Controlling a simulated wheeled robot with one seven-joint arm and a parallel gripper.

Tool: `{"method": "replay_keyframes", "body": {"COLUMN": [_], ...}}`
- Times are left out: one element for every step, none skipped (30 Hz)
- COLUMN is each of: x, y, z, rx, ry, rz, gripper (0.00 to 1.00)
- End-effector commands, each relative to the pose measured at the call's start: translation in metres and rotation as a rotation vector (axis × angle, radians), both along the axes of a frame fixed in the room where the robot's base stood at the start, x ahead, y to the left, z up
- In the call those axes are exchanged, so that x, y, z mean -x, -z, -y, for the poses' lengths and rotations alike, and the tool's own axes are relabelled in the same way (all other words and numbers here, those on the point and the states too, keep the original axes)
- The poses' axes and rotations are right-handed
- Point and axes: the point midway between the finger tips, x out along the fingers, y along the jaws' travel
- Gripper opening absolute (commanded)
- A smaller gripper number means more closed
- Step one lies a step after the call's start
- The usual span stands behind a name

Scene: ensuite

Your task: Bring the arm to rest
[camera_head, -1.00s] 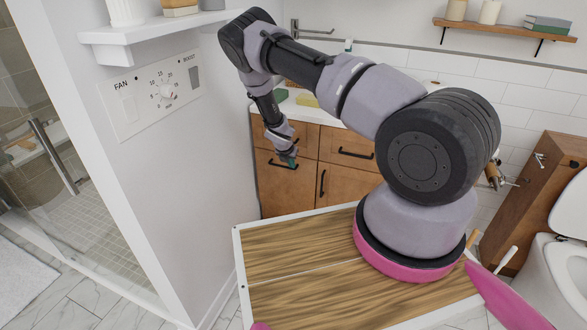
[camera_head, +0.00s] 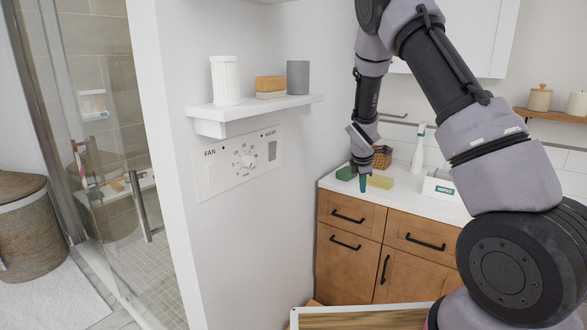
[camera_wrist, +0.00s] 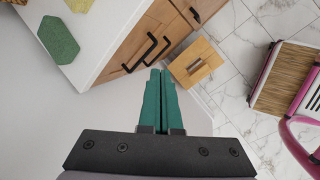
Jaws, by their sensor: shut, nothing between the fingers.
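My gripper (camera_head: 362,182) hangs from my grey and black arm, with its green fingers pointing down in front of the vanity counter's left end. In the wrist view its two green fingers (camera_wrist: 160,75) lie side by side, shut, with nothing between them. My arm's large black joint is at the lower right of the head view. The fingers show over the wooden cabinet front and the floor in the wrist view.
The wooden vanity (camera_head: 347,240) carries a green sponge (camera_head: 346,173), a yellow sponge (camera_head: 381,181), a spray bottle (camera_head: 418,148) and a wicker basket (camera_head: 382,158). A wall shelf (camera_head: 250,112) juts out left of my arm above a fan dial panel (camera_head: 240,165). A glass shower door (camera_head: 110,120) stands left.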

Motion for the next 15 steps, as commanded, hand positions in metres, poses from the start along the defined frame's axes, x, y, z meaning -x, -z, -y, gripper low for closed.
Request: {"method": "replay_keyframes", "body": {"x": [0.007,0.013,0.02,0.027,0.033,0.043,0.05,0.058,0.069,0.077,0.087,0.099,0.108,0.118,0.132], "y": [-0.031,-0.045,-0.064,-0.078,-0.092,-0.11,-0.123,-0.136,-0.153,-0.165,-0.177,-0.193,-0.204,-0.214,-0.228], "z": [0.003,0.004,0.005,0.006,0.007,0.008,0.01,0.01,0.011,0.012,0.013,0.013,0.014,0.014,0.015], "rx": [-0.061,-0.096,-0.142,-0.177,-0.211,-0.257,-0.292,-0.326,-0.373,-0.407,-0.44,-0.484,-0.518,-0.551,-0.594], "ry": [0.091,0.147,0.221,0.272,0.325,0.394,0.445,0.496,0.561,0.611,0.659,0.721,0.768,0.815,0.875], "rz": [0.028,0.038,0.052,0.063,0.071,0.083,0.092,0.099,0.108,0.116,0.121,0.13,0.135,0.139,0.144], "gripper": [0.0,0.0,0.0,0.0,0.0,0.0,0.0,0.0,0.0,0.0,0.0,0.0,0.0,0.0,0.0]}}
